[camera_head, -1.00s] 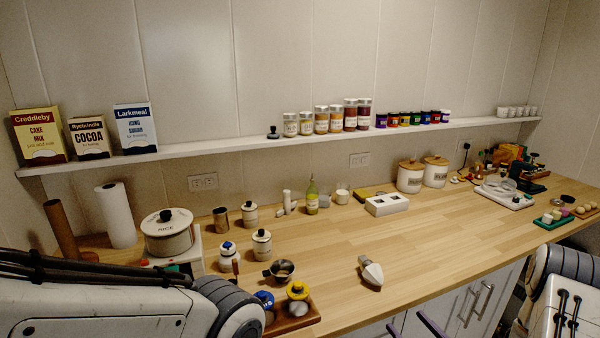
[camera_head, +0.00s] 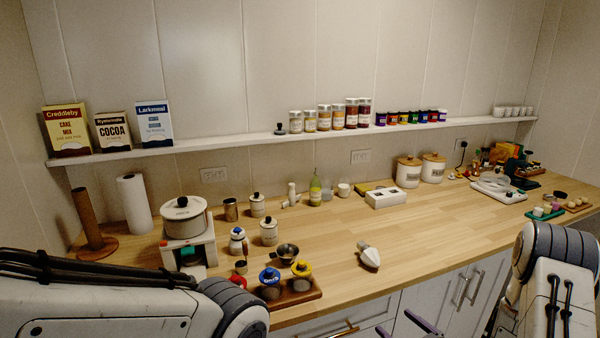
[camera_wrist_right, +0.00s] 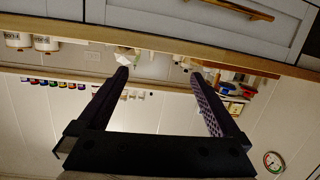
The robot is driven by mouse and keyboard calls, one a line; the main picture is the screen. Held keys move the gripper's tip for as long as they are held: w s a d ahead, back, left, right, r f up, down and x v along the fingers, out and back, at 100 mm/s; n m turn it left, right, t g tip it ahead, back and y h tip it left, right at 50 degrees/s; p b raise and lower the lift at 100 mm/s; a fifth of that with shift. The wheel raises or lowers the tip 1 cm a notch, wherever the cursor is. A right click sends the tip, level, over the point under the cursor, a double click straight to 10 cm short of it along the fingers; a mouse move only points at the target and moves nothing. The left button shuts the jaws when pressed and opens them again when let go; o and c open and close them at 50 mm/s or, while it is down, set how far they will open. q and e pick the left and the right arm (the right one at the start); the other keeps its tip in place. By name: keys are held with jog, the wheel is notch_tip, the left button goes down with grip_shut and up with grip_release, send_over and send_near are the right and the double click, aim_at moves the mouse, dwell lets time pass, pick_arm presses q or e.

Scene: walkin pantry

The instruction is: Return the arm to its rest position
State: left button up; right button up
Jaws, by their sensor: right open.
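My right gripper (camera_head: 404,328) shows only as two purple finger tips at the bottom edge of the head view, in front of the cabinet doors and below the counter edge. In the right wrist view, my right gripper (camera_wrist_right: 158,76) has its two dark fingers wide apart with nothing between them. That view is upside down, with the cabinet front at the top. My right arm (camera_head: 555,270) stands at the right edge of the head view. My left arm (camera_head: 110,300) comes in at the lower left, and its gripper is out of view.
The wooden counter (camera_head: 440,225) runs along the wall, clear in its middle right. A white-grey reamer-like tool (camera_head: 369,257) lies near its front edge. A wooden tray (camera_head: 300,297) with jars sits by my left arm. Cabinet doors (camera_head: 435,300) with handles are below.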

jog(key=s+a+r+n+g+h, duration=0.1)
jog(key=a+r+g+h, duration=0.1)
jog(key=a+r+g, duration=0.3)
jog(key=s+a+r+n+g+h, duration=0.1)
jog(key=a+g+h, duration=0.15)
jog(key=a, duration=0.45)
jog(key=s+a+r+g, duration=0.2)
jog(key=s, duration=0.6)
jog(key=s+a+r+g, duration=0.2)
jog(key=s+r, duration=0.1)
jog(key=s, duration=0.6)
jog(key=s+a+r+g+h, duration=0.1)
jog(key=s+a+r+g, duration=0.2)
jog(key=s, duration=0.5)
jog(key=shift+s+m, duration=0.3)
